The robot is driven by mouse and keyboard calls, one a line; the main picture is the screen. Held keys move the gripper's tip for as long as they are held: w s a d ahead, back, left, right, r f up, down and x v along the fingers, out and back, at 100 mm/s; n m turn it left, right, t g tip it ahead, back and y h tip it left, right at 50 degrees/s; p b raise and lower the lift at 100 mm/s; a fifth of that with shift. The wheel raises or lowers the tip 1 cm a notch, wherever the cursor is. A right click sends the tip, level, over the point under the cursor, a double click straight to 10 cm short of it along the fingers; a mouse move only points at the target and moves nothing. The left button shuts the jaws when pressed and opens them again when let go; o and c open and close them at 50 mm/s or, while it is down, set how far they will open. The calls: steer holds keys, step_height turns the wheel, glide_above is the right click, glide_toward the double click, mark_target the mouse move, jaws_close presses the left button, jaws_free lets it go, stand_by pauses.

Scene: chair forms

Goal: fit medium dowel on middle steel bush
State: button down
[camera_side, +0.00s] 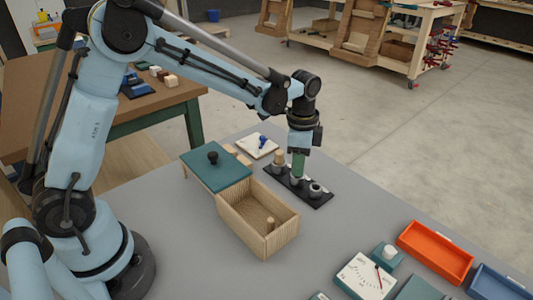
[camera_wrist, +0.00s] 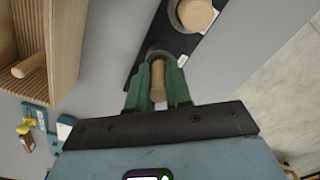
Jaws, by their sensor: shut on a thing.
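My gripper (camera_side: 298,172) has green fingers pointing down over the middle of a black plate (camera_side: 317,201). In the wrist view my gripper (camera_wrist: 158,88) is shut on a light wooden dowel (camera_wrist: 158,78), the medium one. The dowel lines up with the middle steel bush (camera_wrist: 159,50), which shows just beyond the fingertips. The fingers hide the dowel's lower end in the side view, so I cannot tell whether it is inside the bush. A thicker dowel (camera_side: 279,158) stands in the left bush; it also shows in the wrist view (camera_wrist: 197,13). The right bush (camera_side: 315,190) is empty.
An open wooden box (camera_side: 245,231) with a small dowel (camera_side: 270,222) inside stands left of the plate. Its teal lid (camera_side: 214,170) with a black knob lies behind. A white board (camera_side: 257,146) is behind the plate. An orange tray (camera_side: 435,252) is at right.

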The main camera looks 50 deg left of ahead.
steer(key=shift+f, duration=0.35)
stand_by(0.5)
steer(key=c, duration=1)
jaws_free()
steer(key=shift+o, duration=0.5)
steer(key=o, duration=0.5)
steer(key=shift+r, duration=3.5)
